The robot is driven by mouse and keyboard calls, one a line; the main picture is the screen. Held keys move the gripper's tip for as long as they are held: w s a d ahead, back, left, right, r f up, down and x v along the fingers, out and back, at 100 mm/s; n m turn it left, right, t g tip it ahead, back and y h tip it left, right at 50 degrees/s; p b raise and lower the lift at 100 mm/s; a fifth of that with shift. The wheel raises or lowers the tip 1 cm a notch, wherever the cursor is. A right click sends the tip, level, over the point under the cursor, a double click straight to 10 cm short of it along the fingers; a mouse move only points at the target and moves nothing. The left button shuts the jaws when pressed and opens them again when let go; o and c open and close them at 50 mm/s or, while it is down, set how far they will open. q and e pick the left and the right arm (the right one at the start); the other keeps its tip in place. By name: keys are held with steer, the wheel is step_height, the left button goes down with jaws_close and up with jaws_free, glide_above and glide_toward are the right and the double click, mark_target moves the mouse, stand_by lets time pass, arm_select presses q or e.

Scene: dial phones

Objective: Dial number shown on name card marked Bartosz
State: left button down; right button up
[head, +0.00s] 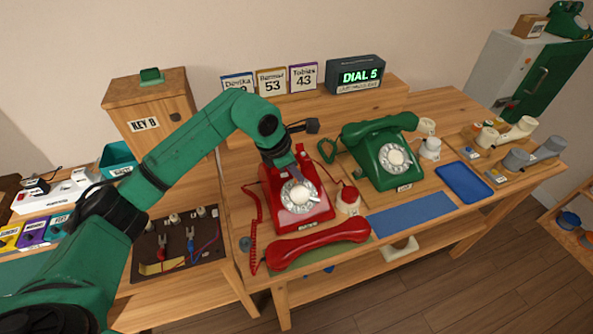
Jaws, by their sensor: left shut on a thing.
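The middle name card (270,83), yellow-edged, seems to read Bartosz, with 53 below it. The display (357,76) behind the table reads DIAL 5. The red phone (318,211) has a white rotary dial (299,196). Its red handset (320,244) lies off the cradle, in front of the phone. My left gripper (296,176) reaches down over the red phone and is shut at the upper part of the dial. The fingertips are small here, and the exact finger hole is hidden. My right gripper is not in view.
A green phone (384,153) with its handset on stands to the right. A round red button (349,195) is between the phones. A blue mat (411,214) and blue tray (464,182) lie further right. A wooden box (151,112) stands behind my left arm.

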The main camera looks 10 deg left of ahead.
arm_select(q)
steer(key=shift+w+f, duration=0.1)
steer(key=shift+f, duration=0.1)
stand_by(0.3)
steer(key=shift+w+d, duration=0.25)
steer(key=shift+d, duration=0.3)
steer(key=shift+d+f+b, duration=0.15)
steer(key=shift+d+b, duration=0.2)
steer(key=shift+d, duration=0.25)
